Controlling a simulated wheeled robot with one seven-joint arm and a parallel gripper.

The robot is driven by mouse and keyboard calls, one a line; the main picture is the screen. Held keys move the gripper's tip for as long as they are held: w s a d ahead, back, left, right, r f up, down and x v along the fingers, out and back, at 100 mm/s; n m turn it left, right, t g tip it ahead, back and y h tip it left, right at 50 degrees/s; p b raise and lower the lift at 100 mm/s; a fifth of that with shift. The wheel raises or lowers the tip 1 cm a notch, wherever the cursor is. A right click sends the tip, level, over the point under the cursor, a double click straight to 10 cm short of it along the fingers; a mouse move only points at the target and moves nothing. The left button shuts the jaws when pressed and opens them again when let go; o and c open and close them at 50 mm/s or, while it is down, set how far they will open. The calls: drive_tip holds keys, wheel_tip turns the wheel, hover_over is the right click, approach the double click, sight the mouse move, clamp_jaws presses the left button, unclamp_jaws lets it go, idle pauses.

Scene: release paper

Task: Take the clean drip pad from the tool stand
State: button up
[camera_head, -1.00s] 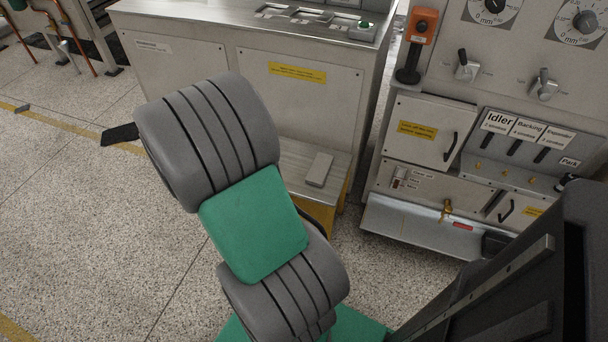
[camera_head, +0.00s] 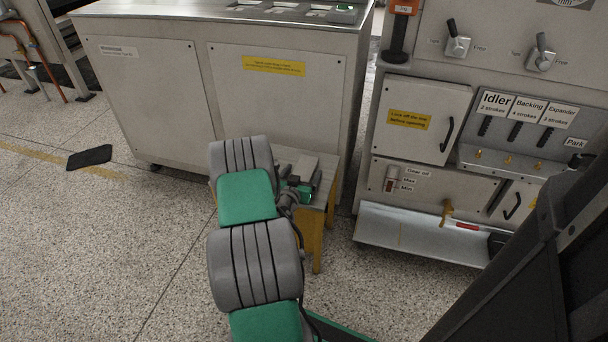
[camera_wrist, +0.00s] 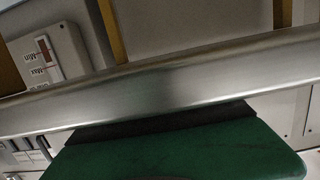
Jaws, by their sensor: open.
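The tool stand (camera_head: 285,154) is a low metal-topped table with yellow legs, in the middle of the head view. A light grey flat block, which looks like the drip pad (camera_head: 304,165), lies on its top and is partly covered by my gripper. My gripper (camera_head: 306,186) is at the stand top, right beside or over this block; whether they touch cannot be told. It is open, though its fingertips are hard to make out. In the wrist view, a metal edge (camera_wrist: 160,88) crosses the picture above a green part of my arm's end. The pad is not clear there.
A grey cabinet (camera_head: 140,90) stands behind the stand. A machine panel (camera_head: 420,125) with levers and a protruding metal tray (camera_head: 400,235) is to the right. A dark flat pad (camera_head: 90,157) lies on the floor at left. The floor in front is free.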

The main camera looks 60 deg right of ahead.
drive_tip(key=shift+c, duration=0.5)
drive_tip(key=c, duration=1.3)
